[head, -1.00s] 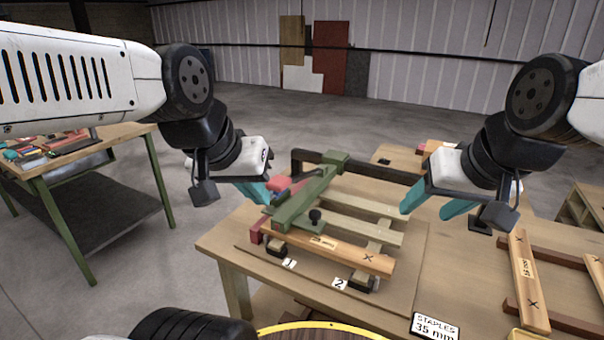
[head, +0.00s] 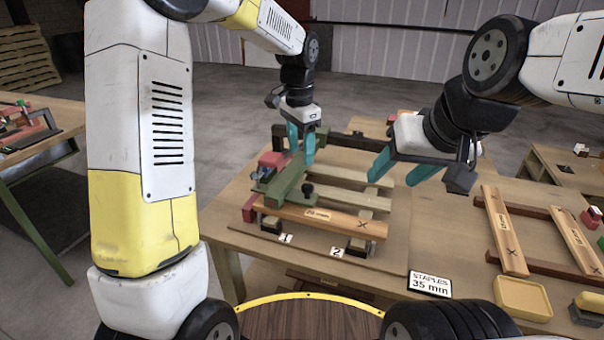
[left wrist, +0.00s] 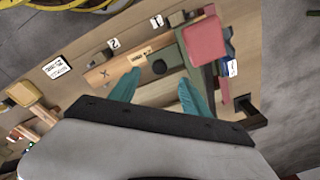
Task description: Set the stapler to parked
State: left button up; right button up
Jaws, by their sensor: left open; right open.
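A red block (head: 272,159) sits on a green arm (head: 288,182) that lies across a wooden slat frame. I take it to be the stapler; the left wrist view shows the red block (left wrist: 205,40) beside a blue part (left wrist: 228,45). A black knob (head: 307,188) stands on the green arm, and it also shows in the left wrist view (left wrist: 158,67). My left gripper (head: 301,145) is open and empty, pointing down above the far part of the green arm, right of the red block. My right gripper (head: 394,180) is open and empty, above the frame's right side.
The workbench (head: 440,225) holds a front slat (head: 330,217) marked with an X, a "STAPLES 35 mm" sign (head: 430,285) and a yellow tray (head: 523,298). A second wooden frame (head: 505,230) lies at right. Another table (head: 40,150) stands at left. Bare bench lies between the frames.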

pick_arm(q)
jog(key=m, duration=0.1)
send_over(308, 186)
jog(key=shift+g, duration=0.4)
notch_tip(308, 186, down, 4)
jog(key=shift+a+f, duration=0.1)
jog(key=shift+f, duration=0.1)
notch_tip(308, 186, down, 8)
jog(key=shift+r, duration=0.1)
grip_shut()
jog(key=shift+w, duration=0.1)
dwell(0.8)
